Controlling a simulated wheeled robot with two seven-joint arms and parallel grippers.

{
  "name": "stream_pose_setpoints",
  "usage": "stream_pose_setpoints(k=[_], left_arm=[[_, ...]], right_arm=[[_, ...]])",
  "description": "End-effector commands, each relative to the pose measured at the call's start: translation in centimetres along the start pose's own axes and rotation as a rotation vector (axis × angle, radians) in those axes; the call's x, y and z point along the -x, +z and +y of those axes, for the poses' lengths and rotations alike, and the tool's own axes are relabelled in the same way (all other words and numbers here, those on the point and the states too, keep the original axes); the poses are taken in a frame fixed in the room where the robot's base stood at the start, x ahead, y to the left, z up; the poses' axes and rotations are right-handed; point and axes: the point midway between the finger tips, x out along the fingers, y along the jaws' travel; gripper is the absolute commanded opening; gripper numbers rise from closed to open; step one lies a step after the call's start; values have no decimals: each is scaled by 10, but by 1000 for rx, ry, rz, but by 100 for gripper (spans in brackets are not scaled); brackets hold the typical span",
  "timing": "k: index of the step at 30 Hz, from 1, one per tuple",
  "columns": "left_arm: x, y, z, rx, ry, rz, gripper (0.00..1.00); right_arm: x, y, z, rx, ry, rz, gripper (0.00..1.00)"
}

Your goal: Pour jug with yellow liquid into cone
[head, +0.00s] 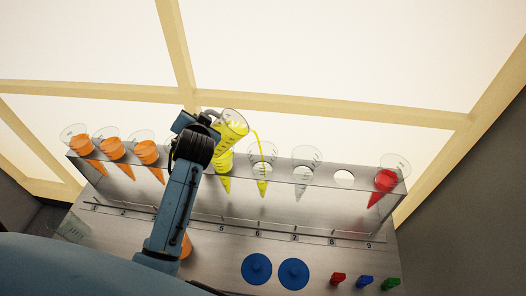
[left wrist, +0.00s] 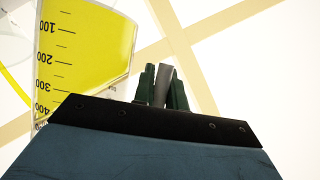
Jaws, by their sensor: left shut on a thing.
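The clear jug (head: 232,124) with yellow liquid is tilted to the right above the shelf. My left gripper (head: 207,117) is shut on its handle. The left wrist view shows the fingers (left wrist: 163,86) closed around the grey handle (left wrist: 162,84), with the graduated jug (left wrist: 85,55) beside them. A thin yellow stream (head: 257,145) runs from the lip down to a clear cone (head: 263,172), which has a little yellow in its tip. A fuller yellow cone (head: 224,169) stands just left of it, partly behind the jug. My right gripper is not in view.
The clear shelf (head: 325,185) holds three orange cones (head: 147,152) at left, an empty cone (head: 305,165), an empty hole (head: 344,177) and a red cone (head: 384,181). Below are two blue discs (head: 293,274) and small red (head: 338,279), blue (head: 364,282) and green (head: 390,284) pieces.

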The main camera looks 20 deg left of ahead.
Motion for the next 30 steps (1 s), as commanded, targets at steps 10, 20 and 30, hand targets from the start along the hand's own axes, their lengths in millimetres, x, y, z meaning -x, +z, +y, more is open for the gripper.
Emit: stream_pose_setpoints(k=[10, 20, 30], left_arm=[[1, -3, -1, -14, -9, 1, 0], [1, -4, 0, -26, -14, -2, 0], [2, -5, 0, -39, -20, -6, 0]], right_arm=[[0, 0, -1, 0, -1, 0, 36], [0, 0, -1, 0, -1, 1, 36], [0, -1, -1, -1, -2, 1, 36]])
